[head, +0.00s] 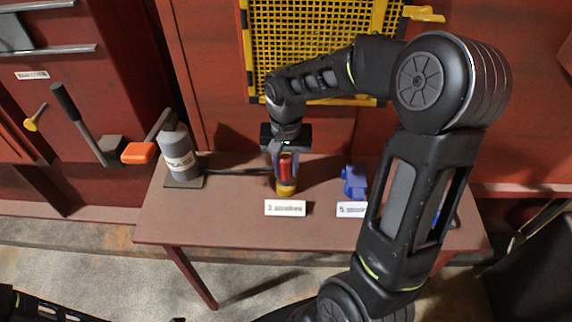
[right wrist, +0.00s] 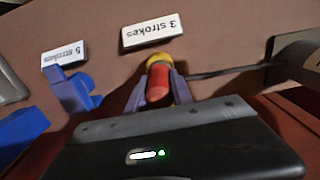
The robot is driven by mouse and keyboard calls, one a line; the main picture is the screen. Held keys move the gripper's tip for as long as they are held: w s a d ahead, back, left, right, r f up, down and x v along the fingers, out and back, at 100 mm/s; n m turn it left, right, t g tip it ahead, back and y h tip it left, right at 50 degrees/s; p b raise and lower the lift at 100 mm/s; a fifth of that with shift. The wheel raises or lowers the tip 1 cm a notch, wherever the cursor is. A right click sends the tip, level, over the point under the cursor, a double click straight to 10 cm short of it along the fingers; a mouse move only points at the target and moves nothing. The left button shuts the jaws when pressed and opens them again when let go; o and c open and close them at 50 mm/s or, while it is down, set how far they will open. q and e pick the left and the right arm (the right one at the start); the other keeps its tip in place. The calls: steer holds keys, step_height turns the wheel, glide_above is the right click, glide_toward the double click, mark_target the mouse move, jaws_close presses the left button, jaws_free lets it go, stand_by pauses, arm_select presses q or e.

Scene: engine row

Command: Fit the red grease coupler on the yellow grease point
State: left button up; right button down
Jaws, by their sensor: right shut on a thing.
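My right gripper (head: 285,170) points down over the middle of the table, shut on the red grease coupler (head: 287,166). The coupler is upright and stands right over the yellow grease point (head: 286,188). In the right wrist view, the red coupler (right wrist: 158,90) shows between the two fingers of the right gripper (right wrist: 159,92). Yellow of the grease point (right wrist: 157,61) shows just beyond it. The two look in line and touching, but I cannot tell whether the coupler is fully seated. My left gripper is not in view.
A grey grease pump (head: 178,153) with an orange-ended lever (head: 138,152) stands at the table's left, its dark hose running toward the coupler. A blue grease point (head: 354,182) is to the right. A "3 strokes" card (head: 285,208) lies in front. A yellow mesh guard (head: 300,30) hangs behind.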

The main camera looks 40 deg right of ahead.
mark_target(286, 156)
steer(key=shift+f+b, duration=0.5)
steer(key=shift+f, duration=0.2)
steer(key=c, duration=1)
jaws_free()
steer(key=shift+c, duration=0.2)
steer(key=shift+r, duration=0.2)
step_height(286, 156, up, 8)
steer(key=shift+f, duration=0.25)
